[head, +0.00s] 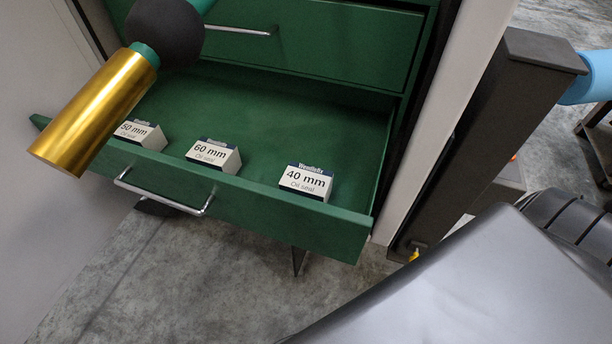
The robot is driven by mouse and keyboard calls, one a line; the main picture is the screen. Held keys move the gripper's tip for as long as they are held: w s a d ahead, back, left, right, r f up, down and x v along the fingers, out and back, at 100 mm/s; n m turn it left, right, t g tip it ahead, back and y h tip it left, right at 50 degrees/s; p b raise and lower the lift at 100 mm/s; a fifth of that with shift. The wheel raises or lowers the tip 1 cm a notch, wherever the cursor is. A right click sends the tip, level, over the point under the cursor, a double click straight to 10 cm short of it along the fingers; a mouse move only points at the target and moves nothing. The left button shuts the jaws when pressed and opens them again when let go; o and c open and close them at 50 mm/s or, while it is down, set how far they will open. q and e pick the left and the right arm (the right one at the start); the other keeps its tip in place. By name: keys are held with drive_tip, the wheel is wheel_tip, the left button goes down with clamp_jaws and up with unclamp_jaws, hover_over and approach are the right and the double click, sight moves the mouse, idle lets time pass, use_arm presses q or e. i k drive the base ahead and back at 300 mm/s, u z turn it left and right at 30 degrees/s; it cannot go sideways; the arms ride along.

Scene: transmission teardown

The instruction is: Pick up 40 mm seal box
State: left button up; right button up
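The 40 mm seal box (306,182) is a small white box with a dark top edge, labelled "40 mm Oil seal". It stands near the right end of an open green drawer (250,204), close behind its front wall. A 60 mm seal box (213,155) stands to its left, and a 50 mm seal box (142,134) stands further left, partly hidden by my arm's gold link. No gripper fingers show in the head view. Nothing touches the 40 mm box.
The drawer has a metal handle (162,197) and a bare green floor behind the boxes. A closed green drawer (320,40) is above it. A dark post (482,140) stands to the right of the cabinet.

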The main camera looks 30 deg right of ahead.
sight(303, 180)
drive_tip(key=z, duration=1.7)
drive_tip(key=k, duration=1.1)
drive_tip(key=u, duration=0.2)
